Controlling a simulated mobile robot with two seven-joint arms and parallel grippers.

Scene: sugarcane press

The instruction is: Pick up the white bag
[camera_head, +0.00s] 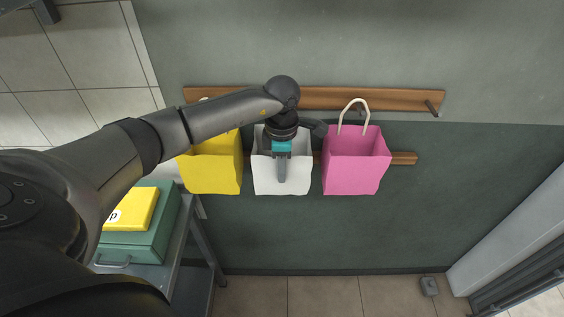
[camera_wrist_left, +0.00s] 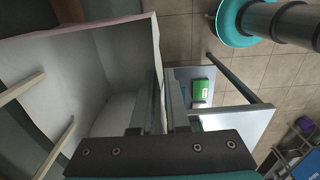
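The white bag (camera_head: 268,182) hangs upright on the wall between a yellow bag and a pink bag. My left gripper (camera_head: 282,172) is over its front side, and the arm hides much of its top and its handle. In the left wrist view the open white bag (camera_wrist_left: 105,60) fills the left side, with its pale handle (camera_wrist_left: 55,150) at lower left. There the two fingers (camera_wrist_left: 165,98) are close together on either side of the bag's front wall, one inside and one outside. My right gripper is in neither view.
The yellow bag (camera_head: 212,174) and the pink bag (camera_head: 353,172) hang close on either side, below a wooden rail (camera_head: 400,100) with pegs. A metal table with a green case (camera_head: 150,245) and a yellow box (camera_head: 135,208) stands at lower left.

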